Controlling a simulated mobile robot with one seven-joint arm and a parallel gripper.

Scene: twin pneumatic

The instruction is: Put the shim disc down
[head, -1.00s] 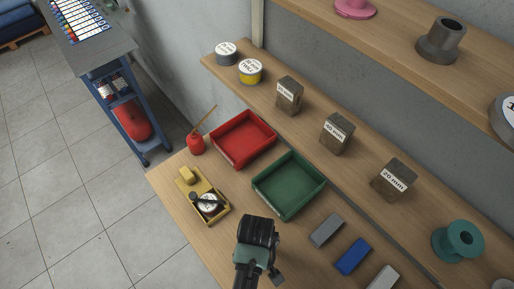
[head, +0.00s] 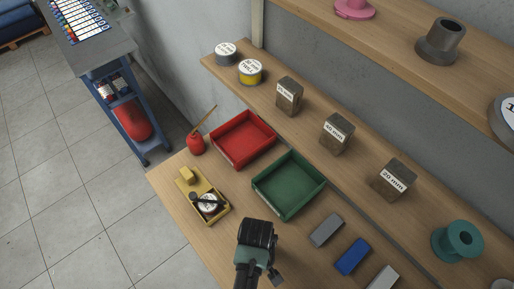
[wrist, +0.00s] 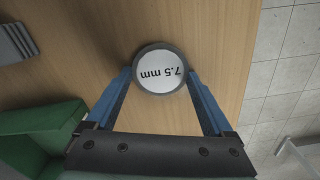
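The shim disc (wrist: 160,72) is round with a dark rim and a white face marked "7.5 mm", upside down in the wrist view. My gripper (wrist: 160,76) has its two blue fingertips against opposite sides of the disc, and it looks shut on it. Bare wooden bench top shows behind the disc; I cannot tell how high it is above the wood. In the head view my gripper (head: 258,236) is over the front of the bench, and its own body hides the fingertips and disc.
A green tray (head: 262,187) and a red tray (head: 221,147) lie behind my gripper. A yellow holder with a gauge (head: 208,204) is to the left. Grey (head: 327,230), blue (head: 353,257) and pale (head: 384,278) blocks are to the right. The bench's front edge drops to tiled floor.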

